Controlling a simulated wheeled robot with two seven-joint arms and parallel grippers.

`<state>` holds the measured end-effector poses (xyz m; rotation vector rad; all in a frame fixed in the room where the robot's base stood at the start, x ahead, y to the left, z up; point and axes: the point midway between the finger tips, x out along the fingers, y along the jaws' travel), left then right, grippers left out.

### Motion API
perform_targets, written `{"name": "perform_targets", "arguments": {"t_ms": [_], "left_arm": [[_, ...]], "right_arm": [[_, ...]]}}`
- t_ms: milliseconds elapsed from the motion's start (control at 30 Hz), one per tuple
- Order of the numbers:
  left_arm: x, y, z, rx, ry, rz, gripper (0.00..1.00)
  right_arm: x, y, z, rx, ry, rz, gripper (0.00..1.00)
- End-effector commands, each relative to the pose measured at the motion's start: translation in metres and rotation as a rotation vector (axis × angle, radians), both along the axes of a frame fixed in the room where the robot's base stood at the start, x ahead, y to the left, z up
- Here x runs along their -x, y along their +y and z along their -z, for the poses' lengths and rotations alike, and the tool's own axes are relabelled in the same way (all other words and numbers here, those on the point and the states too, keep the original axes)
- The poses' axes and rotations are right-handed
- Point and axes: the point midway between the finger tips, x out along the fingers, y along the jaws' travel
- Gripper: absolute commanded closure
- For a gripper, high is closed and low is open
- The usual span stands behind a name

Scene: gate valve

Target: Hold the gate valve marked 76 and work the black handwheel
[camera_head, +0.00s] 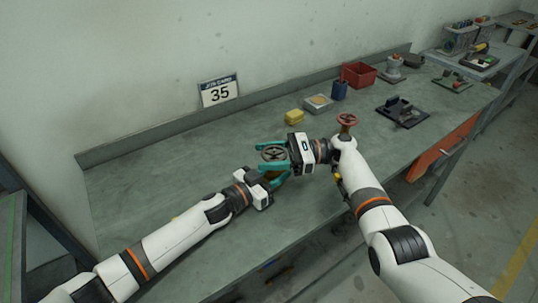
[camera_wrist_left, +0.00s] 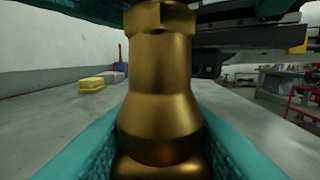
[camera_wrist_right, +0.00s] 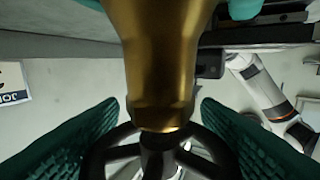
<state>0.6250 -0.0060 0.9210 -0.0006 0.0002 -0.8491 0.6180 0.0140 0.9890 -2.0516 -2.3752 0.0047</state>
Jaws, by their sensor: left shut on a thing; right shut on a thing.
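The gate valve's brass body shows upright in the left wrist view (camera_wrist_left: 160,85) and above the wheel in the right wrist view (camera_wrist_right: 163,55). The number 76 cannot be read. The black handwheel (camera_head: 273,153) shows at the valve's top in the head view and at the bottom of the right wrist view (camera_wrist_right: 150,150). My left gripper (camera_head: 266,177), with teal fingers, is shut on the brass body below the wheel. My right gripper (camera_head: 272,155) comes from the right and is shut on the handwheel, a finger on either side. The fingers hide parts of both.
Another valve with a red handwheel (camera_head: 347,119) stands behind my right arm. A yellow block (camera_head: 294,117), blue cup (camera_head: 339,90), red bin (camera_head: 359,75) and black fixture (camera_head: 403,112) sit further back. The bench's left part is clear.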

Motion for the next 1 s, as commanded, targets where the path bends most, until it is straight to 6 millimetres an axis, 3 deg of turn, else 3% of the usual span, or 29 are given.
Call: {"name": "perform_targets", "arguments": {"t_ms": [267,1000], "left_arm": [[0.0001,-0.0001,0.0001,0.000,0.000,0.000,1.00],[0.0005,-0.0006,0.0000,0.001,-0.001,0.002,1.00]], "right_arm": [[-0.0006,0.0011,0.0015,0.002,-0.004,0.089,0.65],[-0.0080,-0.0014,0.0012,0.005,-0.001,0.667,0.65]]}}
